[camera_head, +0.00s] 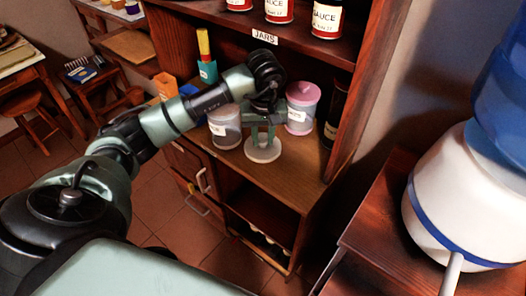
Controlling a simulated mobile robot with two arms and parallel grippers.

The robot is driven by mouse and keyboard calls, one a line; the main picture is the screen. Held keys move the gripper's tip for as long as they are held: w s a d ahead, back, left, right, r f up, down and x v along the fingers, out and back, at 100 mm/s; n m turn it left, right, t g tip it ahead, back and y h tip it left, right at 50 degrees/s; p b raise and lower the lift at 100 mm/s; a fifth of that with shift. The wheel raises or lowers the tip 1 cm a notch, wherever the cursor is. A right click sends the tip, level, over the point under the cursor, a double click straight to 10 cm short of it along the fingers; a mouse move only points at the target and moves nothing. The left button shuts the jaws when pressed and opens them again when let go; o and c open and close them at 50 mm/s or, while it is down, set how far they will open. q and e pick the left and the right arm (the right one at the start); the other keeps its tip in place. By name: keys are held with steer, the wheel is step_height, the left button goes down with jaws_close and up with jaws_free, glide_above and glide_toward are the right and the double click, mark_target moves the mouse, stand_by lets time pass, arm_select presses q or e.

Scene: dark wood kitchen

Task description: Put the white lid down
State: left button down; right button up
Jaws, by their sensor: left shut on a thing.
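The white lid (262,152) is a round disc at the front of the wooden cabinet's counter (292,178). My left gripper (262,138) is above it, pointing down, and is shut on it. The lid looks level. I cannot tell whether it touches the counter or hangs just above it. A clear jar with a label (224,130) stands just left of the gripper, with no lid seen on it. A jar with a pink lid (302,94) stands just to the right. My right gripper is not in view.
A dark bottle (336,108) stands by the cabinet's right side. Orange and teal containers (208,72) stand at the back left. Sauce jars (279,10) line the shelf above. A water dispenser (458,190) is at the right. The counter's front right is clear.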

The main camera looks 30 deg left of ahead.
mark_target(263, 147)
arm_select(q)
steer(key=shift+f, duration=0.9)
step_height(263, 147, down, 4)
steer(key=shift+r+p, duration=0.1)
steer(key=shift+p, duration=0.3)
steer(key=shift+f, duration=0.2)
steer(key=c, duration=1.2)
jaws_free()
steer(key=shift+c, duration=0.2)
steer(key=shift+o, duration=0.6)
steer(key=shift+r, duration=0.1)
